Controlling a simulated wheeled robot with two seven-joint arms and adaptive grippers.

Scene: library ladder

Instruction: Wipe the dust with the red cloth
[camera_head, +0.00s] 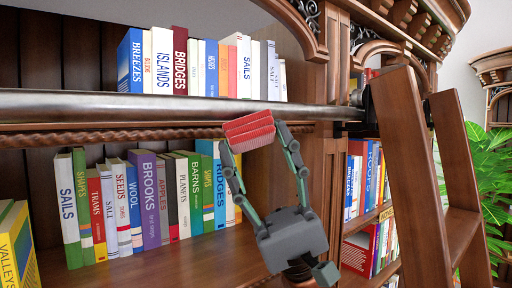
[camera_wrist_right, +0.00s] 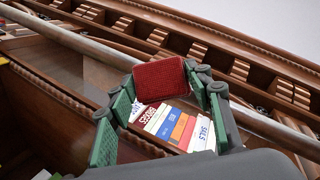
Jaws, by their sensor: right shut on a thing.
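The red cloth (camera_head: 249,131) is a folded pad with a paler striped edge. My right gripper (camera_head: 255,137) is shut on it and holds it up just in front of the metal rail, at the right part of the bookcase. In the right wrist view the red cloth (camera_wrist_right: 160,79) sits between the green-padded fingers of my right gripper (camera_wrist_right: 160,85). No dust is clearly visible in either view; whether the cloth touches the rail or shelf edge I cannot tell. My left gripper is in neither view.
A metal rail (camera_head: 150,105) runs across the bookcase front. Upper books (camera_head: 180,62) and lower books (camera_head: 150,195) stand behind it. A wooden ladder (camera_head: 412,170) leans at right, with a green plant (camera_head: 490,170) beyond. The lower shelf board (camera_head: 180,262) has bare room in front.

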